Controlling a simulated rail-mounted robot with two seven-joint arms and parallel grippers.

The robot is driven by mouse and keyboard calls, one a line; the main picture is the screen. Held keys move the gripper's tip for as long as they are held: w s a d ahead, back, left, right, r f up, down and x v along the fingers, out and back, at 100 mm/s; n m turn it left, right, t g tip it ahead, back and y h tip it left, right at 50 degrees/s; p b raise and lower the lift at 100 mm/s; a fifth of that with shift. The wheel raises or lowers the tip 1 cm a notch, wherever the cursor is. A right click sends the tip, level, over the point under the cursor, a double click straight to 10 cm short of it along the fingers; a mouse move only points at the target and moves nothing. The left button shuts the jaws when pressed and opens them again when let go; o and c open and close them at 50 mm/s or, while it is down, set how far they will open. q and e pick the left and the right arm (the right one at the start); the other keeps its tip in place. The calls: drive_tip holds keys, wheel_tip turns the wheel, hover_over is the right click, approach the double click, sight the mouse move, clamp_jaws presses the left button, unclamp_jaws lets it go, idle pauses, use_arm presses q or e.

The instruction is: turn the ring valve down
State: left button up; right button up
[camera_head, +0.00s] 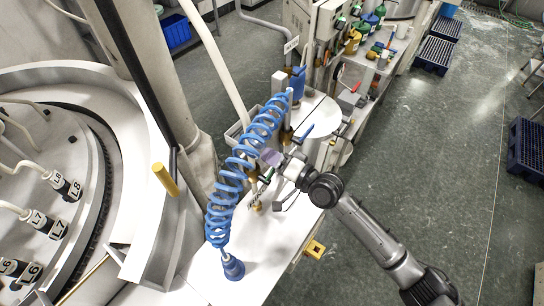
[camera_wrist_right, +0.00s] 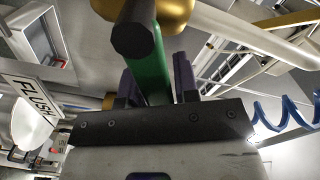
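My right gripper (camera_head: 270,157), with purple fingers, is at the small pipework beside the blue coiled hose (camera_head: 239,160). In the right wrist view a green lever (camera_wrist_right: 152,78) with a dark end stands between the two fingers (camera_wrist_right: 157,82). A brass-coloured fitting (camera_wrist_right: 178,12) shows just beyond it. The fingers are apart, on either side of the lever; a narrow gap seems to show on the right, and contact on the left is unclear. No label marks this as the ring valve. My left gripper is not in view.
The coiled hose also shows at the right in the wrist view (camera_wrist_right: 285,112). A FLUSH sign (camera_wrist_right: 28,97) is at the left there. A blue lever (camera_head: 307,131) and a red-handled one (camera_head: 356,87) are close by.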

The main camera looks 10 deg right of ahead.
drive_tip(key=o, duration=0.3)
drive_tip(key=shift+o, duration=0.2)
drive_tip(key=b+v, duration=0.3)
drive_tip(key=v, duration=1)
drive_tip(key=shift+s+d, duration=0.25)
drive_tip(key=shift+d, duration=0.05)
